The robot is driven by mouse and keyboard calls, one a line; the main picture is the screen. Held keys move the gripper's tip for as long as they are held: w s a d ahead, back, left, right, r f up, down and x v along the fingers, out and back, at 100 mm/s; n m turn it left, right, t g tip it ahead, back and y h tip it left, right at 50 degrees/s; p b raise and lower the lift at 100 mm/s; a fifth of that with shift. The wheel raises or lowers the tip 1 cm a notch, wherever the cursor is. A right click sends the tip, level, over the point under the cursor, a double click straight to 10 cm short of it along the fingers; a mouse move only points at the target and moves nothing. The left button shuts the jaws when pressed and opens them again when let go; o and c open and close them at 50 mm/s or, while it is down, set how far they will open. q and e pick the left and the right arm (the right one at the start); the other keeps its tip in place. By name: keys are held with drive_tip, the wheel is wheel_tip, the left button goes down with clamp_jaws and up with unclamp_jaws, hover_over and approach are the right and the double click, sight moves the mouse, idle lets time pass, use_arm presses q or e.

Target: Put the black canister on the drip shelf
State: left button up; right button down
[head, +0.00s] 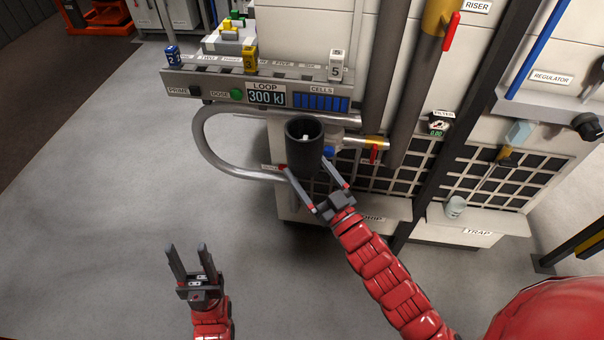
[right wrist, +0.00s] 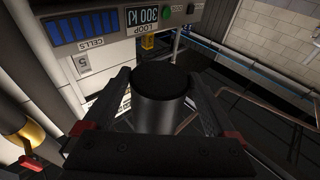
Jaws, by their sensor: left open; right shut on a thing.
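The black canister (head: 303,150) is upright with its open top showing in the head view. My right gripper (head: 306,166) is shut on it, one finger on each side. In the right wrist view the canister (right wrist: 163,100) sits between the fingers of the gripper (right wrist: 161,82). The drip shelf (head: 390,207) is a pale ledge low on the machine front, its label partly hidden by my right gripper. The canister appears in front of or over the shelf's left part; I cannot tell the gap. My left gripper (head: 187,247) is open and empty over the floor.
A curved metal pipe (head: 215,160) loops left of the canister. A console (head: 262,92) with a display stands behind it. A red-handled valve (head: 374,148) is close on the right. The floor at left is clear.

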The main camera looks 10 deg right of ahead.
sight(292, 153)
drive_tip(key=shift+s+d+r+m+t+h, duration=0.15)
drive_tip(key=shift+d+r+m+t+h, duration=0.1)
drive_tip(key=shift+r+h, duration=0.15)
drive_tip(key=shift+s+d+r+m+t+h, duration=0.15)
drive_tip(key=shift+r+m+h, duration=0.1)
drive_tip(key=shift+r+h, duration=0.15)
drive_tip(key=shift+w+a+r+m+t+h, duration=0.3)
drive_tip(key=shift+w+a+h, duration=0.1)
drive_tip(key=shift+w, duration=0.1)
drive_tip(key=shift+w+a+f+m+h, duration=0.1)
drive_tip(key=shift+w+a+m+h, duration=0.2)
drive_tip(key=shift+w+a+h, duration=0.25)
drive_tip(key=shift+w+a+f+m+h, duration=0.1)
drive_tip(key=shift+w+a+m+h, duration=0.2)
drive_tip(key=shift+w+h, duration=0.35)
drive_tip(key=shift+w+a+f+m+t+h, duration=0.15)
drive_tip(key=shift+w+a+m+t+h, duration=0.2)
drive_tip(key=shift+w+a, duration=0.35)
drive_tip(key=shift+w+a+m+h, duration=1.05)
drive_tip(key=shift+w+a+h, duration=0.75)
drive_tip(key=shift+w+h, duration=0.25)
